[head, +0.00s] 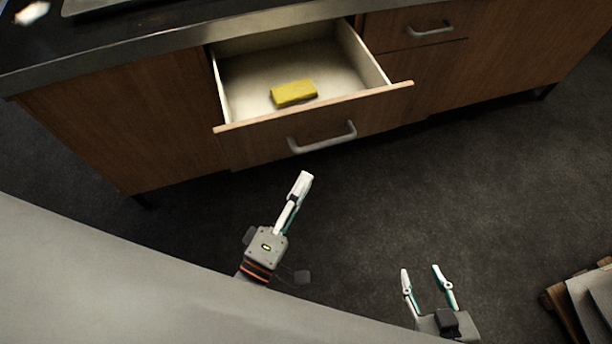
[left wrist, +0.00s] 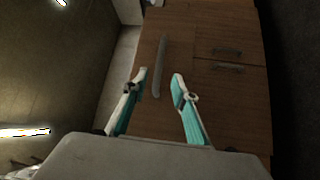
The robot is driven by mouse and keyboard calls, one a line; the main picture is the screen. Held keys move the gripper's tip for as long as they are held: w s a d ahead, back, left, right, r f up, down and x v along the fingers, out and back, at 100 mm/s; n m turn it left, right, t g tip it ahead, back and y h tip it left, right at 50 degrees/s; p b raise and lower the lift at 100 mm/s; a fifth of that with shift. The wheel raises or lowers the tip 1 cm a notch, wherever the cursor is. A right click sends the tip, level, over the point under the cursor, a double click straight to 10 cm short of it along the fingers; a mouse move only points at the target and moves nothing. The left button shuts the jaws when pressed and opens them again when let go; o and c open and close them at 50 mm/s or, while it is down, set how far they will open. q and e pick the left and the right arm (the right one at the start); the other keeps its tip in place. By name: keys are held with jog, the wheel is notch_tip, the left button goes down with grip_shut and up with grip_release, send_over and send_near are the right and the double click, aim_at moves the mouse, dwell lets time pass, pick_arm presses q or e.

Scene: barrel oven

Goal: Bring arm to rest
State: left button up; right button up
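My left gripper (head: 300,187) is in front of the open drawer, below its handle in the head view, and apart from it. In the left wrist view my left gripper (left wrist: 159,76) shows its two fingers spread with nothing between them. My right gripper (head: 420,270) is low at the lower right of the head view, with its fingers apart and empty, over the dark floor.
A wooden cabinet (head: 130,125) has an open drawer (head: 370,100) with a yellow block (head: 294,93) inside. The drawer handle (head: 322,138) faces me. A dark countertop (head: 160,50) lies above. A wooden item (head: 560,305) is at the lower right. The floor between is clear.

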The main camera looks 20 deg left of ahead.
dwell(0.5)
pick_arm(q)
jog(key=s+a+f+m+g+y, duration=0.1)
jog(key=s+a+f+m+g, duration=0.9)
jog(key=m, duration=0.9)
jog(key=shift+t, duration=0.7)
jog(key=shift+s+r+p, duration=0.15)
jog(key=shift+r+p, duration=2.15)
jog(key=shift+p, duration=3.8)
pick_arm(e)
jog(key=shift+m, duration=0.4)
jog(key=shift+s+r, duration=0.2)
jog(key=shift+r, duration=0.7)
jog(key=shift+s+r, duration=0.25)
jog(key=shift+r, duration=0.7)
jog(key=shift+s+r, duration=0.2)
jog(key=shift+r, duration=0.7)
